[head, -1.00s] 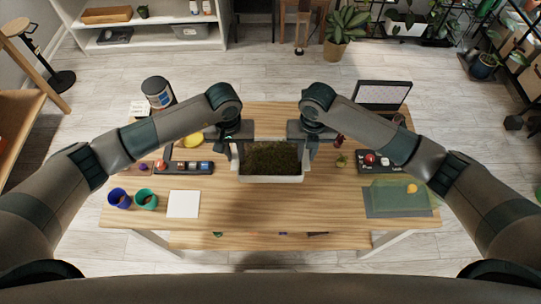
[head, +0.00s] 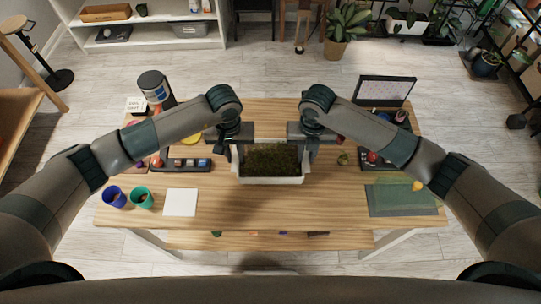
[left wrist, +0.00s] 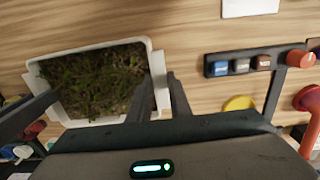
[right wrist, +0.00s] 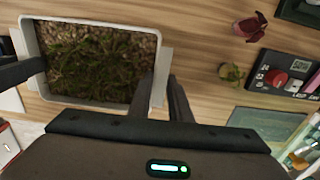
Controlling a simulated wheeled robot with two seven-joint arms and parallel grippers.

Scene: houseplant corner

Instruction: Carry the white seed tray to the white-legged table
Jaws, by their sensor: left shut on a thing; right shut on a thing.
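The white seed tray (head: 270,181), filled with dark mossy soil, is level over the middle of the wooden table (head: 270,215), which has white legs. I cannot tell whether its underside touches the tabletop. My left gripper (head: 236,149) is shut on the tray's left end, and my right gripper (head: 306,149) is shut on its right end. The tray also shows in the left wrist view (left wrist: 90,47) and the right wrist view (right wrist: 92,102), with fingers beside its rim.
Blue cup (head: 113,197), green cup (head: 141,197) and white sheet (head: 181,202) lie front left. A dark block holder (head: 190,165) is left of the tray. A green mat (head: 402,200) and laptop (head: 385,90) are right. The table's front middle is clear.

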